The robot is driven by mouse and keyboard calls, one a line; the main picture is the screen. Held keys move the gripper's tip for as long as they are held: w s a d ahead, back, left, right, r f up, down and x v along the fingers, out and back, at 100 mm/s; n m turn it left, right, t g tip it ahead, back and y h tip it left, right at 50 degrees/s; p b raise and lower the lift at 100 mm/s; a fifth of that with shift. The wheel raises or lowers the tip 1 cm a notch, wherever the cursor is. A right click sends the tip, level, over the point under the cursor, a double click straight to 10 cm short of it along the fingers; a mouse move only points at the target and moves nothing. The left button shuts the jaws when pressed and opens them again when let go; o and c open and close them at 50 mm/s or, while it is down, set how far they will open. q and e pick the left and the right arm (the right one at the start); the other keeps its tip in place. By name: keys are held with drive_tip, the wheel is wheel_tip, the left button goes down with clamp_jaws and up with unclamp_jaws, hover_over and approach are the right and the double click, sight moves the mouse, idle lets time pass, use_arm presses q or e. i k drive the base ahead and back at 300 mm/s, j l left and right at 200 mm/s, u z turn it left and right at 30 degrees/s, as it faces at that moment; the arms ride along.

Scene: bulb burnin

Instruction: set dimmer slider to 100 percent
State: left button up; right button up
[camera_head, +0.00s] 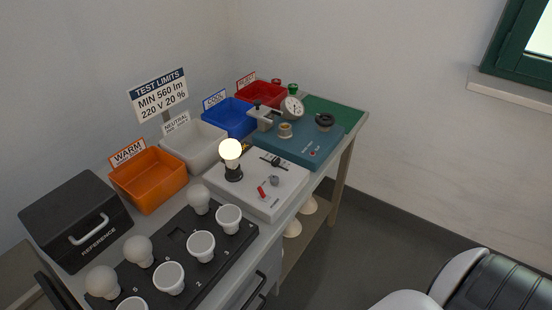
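A white test box (240,194) stands mid-bench. A lit bulb (231,149) sits upright in a black socket (233,173) on its left part. A dark slider (273,162) with a slot lies near the box's back edge; its knob is around the middle of the slot, and the scale is too small to read. A red switch (262,193) and a grey round knob (274,181) are in front of the slider. Neither of my grippers shows in the head view, and nothing touches the box.
Orange (150,190), white (187,160), blue (228,130) and red (262,103) bins line the wall. A teal device (304,149) stands behind the box. A black rack (195,258) with several bulbs and cups lies in front, beside a black case (75,215).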

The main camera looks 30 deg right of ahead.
sight(275, 161)
drive_tip(key=k+l+z, duration=0.15)
drive_tip(key=k+l, duration=0.25)
drive_tip(key=k+l+z, duration=0.1)
drive_tip(key=k+l, duration=0.3)
drive_tip(key=l, duration=0.2)
